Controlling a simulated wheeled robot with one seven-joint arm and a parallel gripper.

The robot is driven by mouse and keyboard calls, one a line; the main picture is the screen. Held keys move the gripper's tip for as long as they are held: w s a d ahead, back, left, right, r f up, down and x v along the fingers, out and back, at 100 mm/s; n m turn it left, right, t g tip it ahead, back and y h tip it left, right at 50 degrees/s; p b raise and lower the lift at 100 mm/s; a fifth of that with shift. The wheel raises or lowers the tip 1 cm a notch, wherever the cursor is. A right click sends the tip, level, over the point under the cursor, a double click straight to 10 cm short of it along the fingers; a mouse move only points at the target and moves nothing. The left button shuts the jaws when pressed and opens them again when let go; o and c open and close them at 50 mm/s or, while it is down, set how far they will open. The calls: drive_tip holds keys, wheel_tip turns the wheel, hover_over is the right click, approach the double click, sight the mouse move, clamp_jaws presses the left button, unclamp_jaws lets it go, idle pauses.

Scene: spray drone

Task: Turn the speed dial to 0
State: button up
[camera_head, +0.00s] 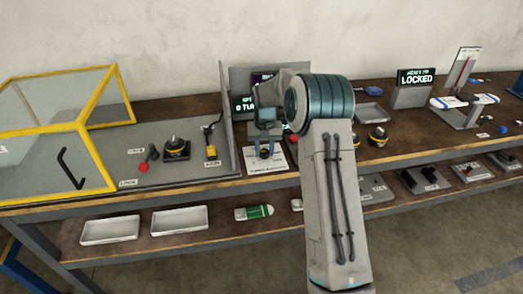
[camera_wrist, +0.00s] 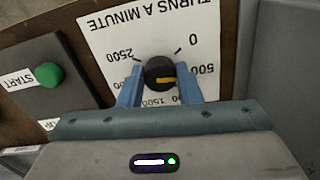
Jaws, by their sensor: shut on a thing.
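The speed dial (camera_wrist: 159,72) is a round black knob with an orange mark, on a white plate (camera_wrist: 110,30) reading TURNS A MINUTE, upside down in the wrist view. The mark lies right of and below the knob's middle, nearer 500 than 0; its exact reading is unclear. The 0 is at the knob's upper right. My gripper (camera_wrist: 160,76) has its blue fingers on both sides of the knob, shut on it. In the head view my gripper (camera_head: 265,150) is over the plate (camera_head: 268,167), and the knob is hard to make out.
A green START button (camera_wrist: 48,75) sits left of the plate in the wrist view; a grey wall (camera_wrist: 285,70) stands close on the right. In the head view a partly hidden lit display (camera_head: 244,105) is behind my gripper, and a yellow-framed enclosure (camera_head: 100,160) is at left.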

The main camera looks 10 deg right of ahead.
sight(264, 151)
drive_tip(key=n, duration=0.4)
drive_tip(key=shift+n, duration=0.3)
drive_tip(key=shift+w+r+n, duration=0.1)
drive_tip(key=shift+n, duration=1.8)
drive_tip(key=o, duration=1)
wheel_tip(264, 151, up, 14)
drive_tip(key=shift+f, duration=0.15)
